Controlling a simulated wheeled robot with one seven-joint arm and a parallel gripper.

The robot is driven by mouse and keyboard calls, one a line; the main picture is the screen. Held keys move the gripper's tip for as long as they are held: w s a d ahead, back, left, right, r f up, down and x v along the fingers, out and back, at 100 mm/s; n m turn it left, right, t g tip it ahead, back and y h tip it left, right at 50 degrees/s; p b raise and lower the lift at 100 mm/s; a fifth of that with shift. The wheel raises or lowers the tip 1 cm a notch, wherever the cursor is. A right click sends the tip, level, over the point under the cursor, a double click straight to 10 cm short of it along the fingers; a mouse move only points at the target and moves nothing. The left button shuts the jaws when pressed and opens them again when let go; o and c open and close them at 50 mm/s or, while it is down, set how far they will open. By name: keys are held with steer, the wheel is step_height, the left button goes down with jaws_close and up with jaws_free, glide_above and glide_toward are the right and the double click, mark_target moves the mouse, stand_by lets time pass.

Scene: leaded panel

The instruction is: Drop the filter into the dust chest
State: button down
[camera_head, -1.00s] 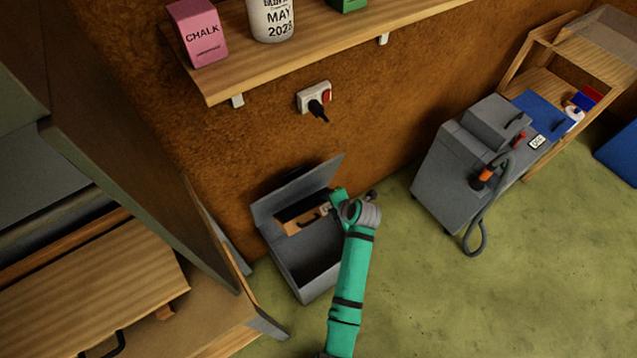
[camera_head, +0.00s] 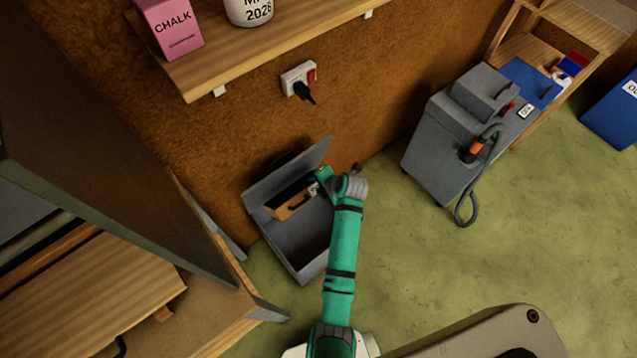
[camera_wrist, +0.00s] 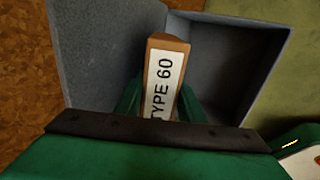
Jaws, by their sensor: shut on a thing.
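The filter is over the chest's open top, near the lid side. Whether the filter touches the chest cannot be told.
A wooden cabinet (camera_head: 100,290) stands close on the left. A shelf (camera_head: 270,50) with a pink chalk box (camera_head: 168,28) hangs above. A grey machine (camera_head: 440,140) with a hose stands on the right. Green floor between chest and machine is clear.

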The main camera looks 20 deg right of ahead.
steer(key=shift+d+f, duration=0.25)
steer(key=shift+f, duration=0.55)
steer(key=shift+w+f, duration=0.15)
steer(key=shift+f, duration=1.3)
step_height(320, 180, down, 8)
steer(key=shift+f, duration=0.2)
steer(key=shift+d, duration=0.1)
steer(key=c, duration=1.1)
jaws_free()
